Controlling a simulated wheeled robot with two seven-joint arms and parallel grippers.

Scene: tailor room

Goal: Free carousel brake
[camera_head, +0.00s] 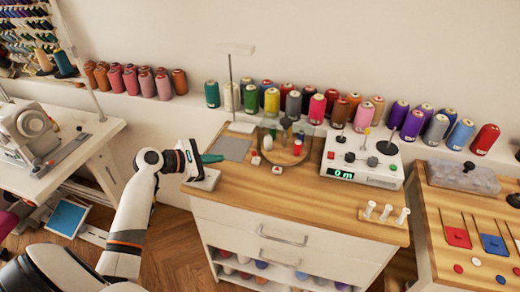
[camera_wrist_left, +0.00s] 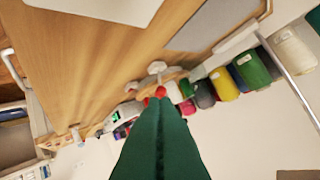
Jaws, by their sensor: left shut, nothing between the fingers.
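A round wooden carousel (camera_head: 285,155) stands on the wooden counter under what looks like a clear cover. A red spool (camera_head: 297,147) and a white spool (camera_head: 267,143) are on it. I cannot make out its brake for sure. A small white block with a red top (camera_head: 277,170) lies in front of it. My left gripper (camera_head: 220,158) is left of the carousel, above the counter's left end, apart from it. Its green fingers are together and empty. In the left wrist view the closed fingertips (camera_wrist_left: 160,100) overlap a small red thing in the background. My right gripper is not in view.
A white control box (camera_head: 362,158) with knobs and a lit display stands right of the carousel. A thin upright stand (camera_head: 231,85) rises behind, near a grey mat (camera_head: 228,149). Thread spools line the back ledge. White pegs (camera_head: 385,212) stand front right. The counter's front middle is clear.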

